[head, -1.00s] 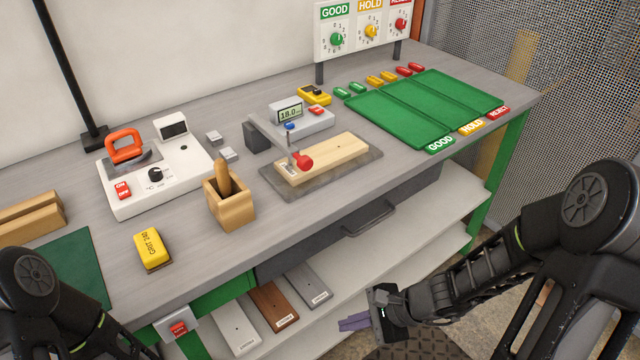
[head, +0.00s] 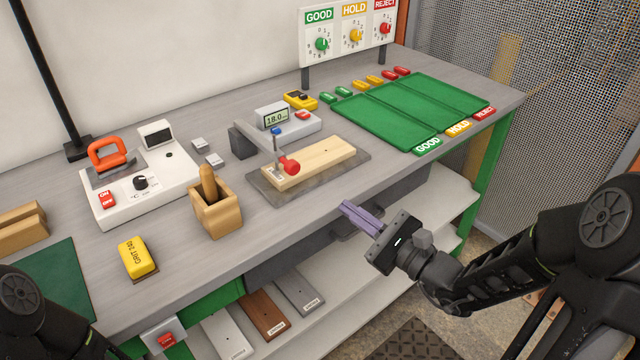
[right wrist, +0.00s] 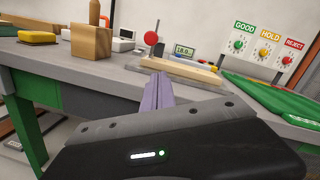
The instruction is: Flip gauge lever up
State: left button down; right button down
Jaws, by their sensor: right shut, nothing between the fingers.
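The gauge (head: 292,127) stands on the bench with a display reading 18.0. Its lever ends in a red knob (head: 291,166), which is low, at the near side of a pale wooden board (head: 325,160) on a grey plate. The red knob also shows in the right wrist view (right wrist: 151,38). My right gripper (head: 345,207) is shut and empty, its purple fingers in front of the bench edge, apart from the lever and to its lower right. It also shows in the right wrist view (right wrist: 158,80). My left gripper is not in view; only part of my left arm shows.
A wooden cup (head: 217,211) with a handle in it stands left of the board. A green three-part tray (head: 412,110) lies to the right. A white device (head: 140,185) and a yellow block (head: 137,257) are farther left. The bench front has a drawer handle below the board.

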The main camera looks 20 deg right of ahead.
jog(key=p+x, duration=0.1)
jog(key=x, duration=0.9)
jog(key=shift+a+r, duration=0.15)
jog(key=shift+s+a+r+p, duration=0.1)
jog(key=shift+a+r+p, duration=0.15)
jog(key=shift+r+p, duration=0.25)
jog(key=shift+a+r+p, duration=0.25)
jog(key=shift+r, duration=0.45)
jog(key=shift+a+r, duration=0.3)
jog(key=shift+r, duration=0.05)
